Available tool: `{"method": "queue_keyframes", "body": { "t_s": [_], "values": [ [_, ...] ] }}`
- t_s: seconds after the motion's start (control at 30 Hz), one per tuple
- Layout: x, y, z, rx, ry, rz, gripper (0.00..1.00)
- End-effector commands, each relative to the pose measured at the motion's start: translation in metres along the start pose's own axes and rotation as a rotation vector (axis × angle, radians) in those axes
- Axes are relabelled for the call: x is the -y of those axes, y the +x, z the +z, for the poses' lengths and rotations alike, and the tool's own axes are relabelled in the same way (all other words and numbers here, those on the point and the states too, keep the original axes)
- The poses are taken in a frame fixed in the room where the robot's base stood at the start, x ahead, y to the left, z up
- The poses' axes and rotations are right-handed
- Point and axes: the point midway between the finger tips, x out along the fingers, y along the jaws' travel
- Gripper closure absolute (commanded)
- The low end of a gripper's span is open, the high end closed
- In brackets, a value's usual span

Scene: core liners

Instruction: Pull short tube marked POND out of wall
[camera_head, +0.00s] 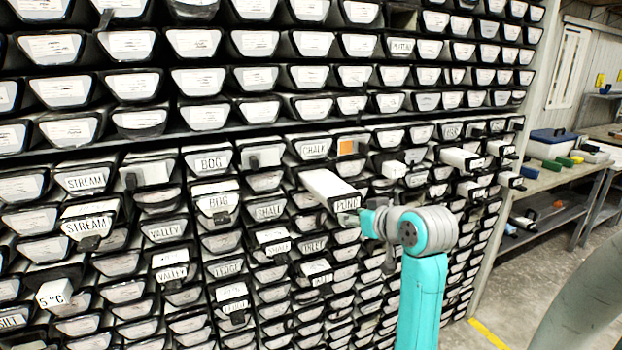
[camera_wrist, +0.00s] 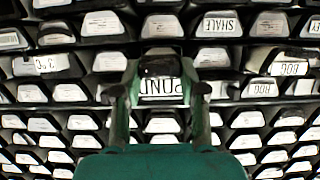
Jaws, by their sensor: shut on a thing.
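The short white tube marked POND (camera_head: 328,187) sticks well out of the wall of tubes, its label end toward me. Its far end is hidden in the wall. My gripper (camera_head: 364,222) is at the label end. In the wrist view the POND label (camera_wrist: 160,88) shows upside down between the two fingers of my gripper (camera_wrist: 160,95), which are shut on a dark piece at the tube's end. The exact contact is partly hidden.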

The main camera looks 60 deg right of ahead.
Motion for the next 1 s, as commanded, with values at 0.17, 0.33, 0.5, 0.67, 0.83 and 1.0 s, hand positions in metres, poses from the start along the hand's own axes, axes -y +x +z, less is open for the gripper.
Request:
{"method": "queue_keyframes", "body": {
  "t_s": [0.17,0.33,0.5,0.67,0.83,1.0],
  "values": [
    [0.000,-0.012,0.003,-0.004,-0.001,0.000,1.00],
    [0.000,-0.022,0.008,-0.003,0.000,0.001,1.00],
    [0.000,-0.030,0.012,-0.003,0.000,0.000,1.00],
    [0.000,-0.033,0.013,-0.002,0.000,0.000,1.00],
    [0.000,-0.033,0.013,-0.002,0.000,0.000,1.00],
    [0.000,-0.033,0.013,-0.001,0.000,0.000,0.30]
  ]
}}
